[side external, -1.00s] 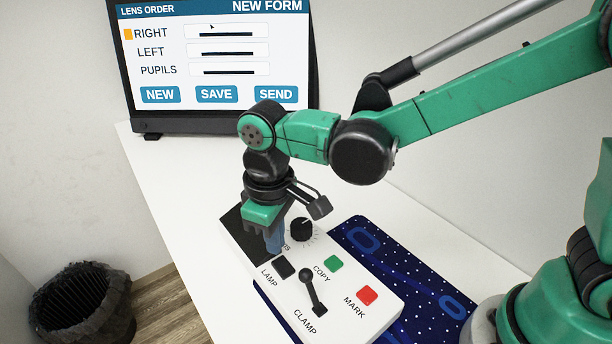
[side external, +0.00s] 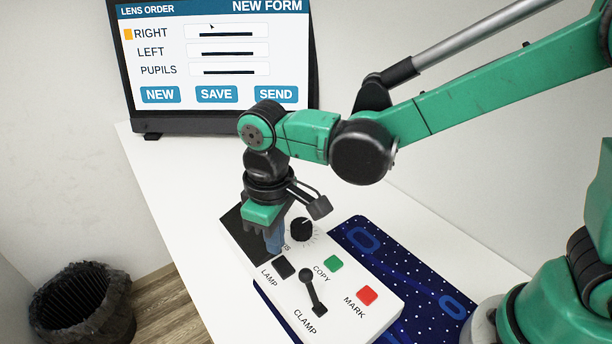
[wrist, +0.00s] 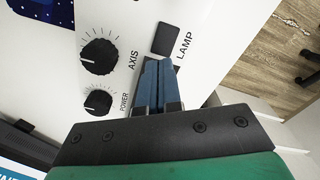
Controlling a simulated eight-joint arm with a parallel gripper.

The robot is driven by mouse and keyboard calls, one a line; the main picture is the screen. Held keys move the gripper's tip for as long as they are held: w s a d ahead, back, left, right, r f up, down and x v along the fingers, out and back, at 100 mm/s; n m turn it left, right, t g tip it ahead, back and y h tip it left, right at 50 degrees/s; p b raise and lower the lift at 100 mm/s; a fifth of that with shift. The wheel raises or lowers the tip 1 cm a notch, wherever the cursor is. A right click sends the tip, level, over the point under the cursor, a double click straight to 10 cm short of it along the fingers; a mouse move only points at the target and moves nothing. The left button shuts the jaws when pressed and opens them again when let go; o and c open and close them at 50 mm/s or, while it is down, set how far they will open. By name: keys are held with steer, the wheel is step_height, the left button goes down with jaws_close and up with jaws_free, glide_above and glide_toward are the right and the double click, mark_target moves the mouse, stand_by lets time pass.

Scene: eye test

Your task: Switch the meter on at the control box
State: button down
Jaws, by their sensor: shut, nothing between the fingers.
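The control box (side external: 350,318) is white and stands on the desk. Nothing on it is labelled "meter". In the wrist view it has a large black AXIS knob (wrist: 99,56), a smaller black POWER knob (wrist: 98,102) and a dark square LAMP button (wrist: 166,39). My gripper (side external: 273,250) points down over the box, its blue fingers together and empty. In the wrist view the fingertips (wrist: 157,63) are just short of the LAMP button, right of the AXIS label. I cannot tell whether they touch the box. In the side view the POWER knob is hidden by my gripper.
The box also has a green COPY button (side external: 334,263), a red MARK button (side external: 367,293) and a black CLAMP lever (side external: 313,291). A blue patterned mat (side external: 400,262) lies beside it. A monitor (side external: 215,113) shows a lens order form. A black bin (side external: 82,305) stands on the floor.

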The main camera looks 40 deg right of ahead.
mark_target(277, 258)
steer(key=shift+f, duration=1)
stand_by(0.5)
steer(key=shift+r, duration=3.55)
steer(key=s+d+m+t, duration=0.2)
steer(key=d+m+t, duration=0.1)
steer(key=d, duration=0.5)
steer(key=s+d+r+m+t, duration=0.1)
steer(key=d+m+t, duration=0.2)
steer(key=d, duration=0.5)
steer(key=shift+s+d+r+t, duration=0.25)
steer(key=shift+s+t, duration=0.15)
steer(key=shift+t, duration=0.2)
